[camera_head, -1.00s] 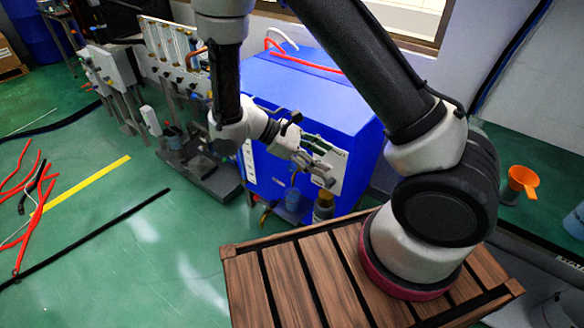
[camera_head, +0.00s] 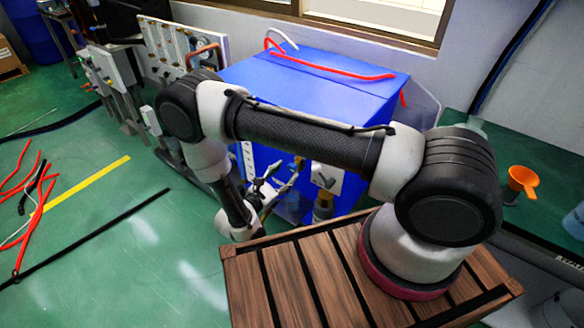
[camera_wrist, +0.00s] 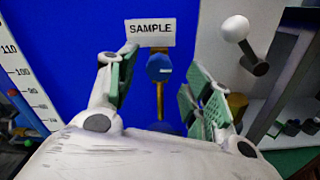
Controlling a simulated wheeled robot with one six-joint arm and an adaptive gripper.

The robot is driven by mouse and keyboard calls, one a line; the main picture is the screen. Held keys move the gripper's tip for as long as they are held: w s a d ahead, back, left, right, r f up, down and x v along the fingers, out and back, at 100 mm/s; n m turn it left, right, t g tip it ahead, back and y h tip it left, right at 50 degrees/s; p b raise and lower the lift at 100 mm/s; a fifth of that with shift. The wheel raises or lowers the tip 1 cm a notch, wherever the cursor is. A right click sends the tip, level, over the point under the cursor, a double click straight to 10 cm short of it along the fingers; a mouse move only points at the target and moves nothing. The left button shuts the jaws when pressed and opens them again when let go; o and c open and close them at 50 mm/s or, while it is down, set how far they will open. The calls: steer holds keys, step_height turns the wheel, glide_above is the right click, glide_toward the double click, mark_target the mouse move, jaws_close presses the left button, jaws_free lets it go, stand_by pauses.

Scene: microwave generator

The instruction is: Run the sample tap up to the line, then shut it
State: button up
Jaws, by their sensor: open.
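The blue round handle of the sample tap (camera_wrist: 159,66) is on the blue cabinet wall in the wrist view, just below a white SAMPLE label (camera_wrist: 150,31). Brass shows above and below the handle. My gripper (camera_wrist: 160,82) is open, one finger to each side of the tap, with nothing between the pads that I can see clearly. In the head view my gripper (camera_head: 272,190) is low beside the front of the blue cabinet (camera_head: 310,95). The tap is not clear there. I cannot make out a vessel's fill line or any liquid.
A numbered scale (camera_wrist: 22,85) stands left of the tap. A white panel with a ball-ended lever (camera_wrist: 237,28) is close on the right. An orange funnel-like cup (camera_head: 522,180) is at the far right. Red hoses (camera_head: 30,195) lie on the open green floor.

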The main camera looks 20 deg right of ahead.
mark_target(290, 169)
steer(key=shift+x, duration=2.35)
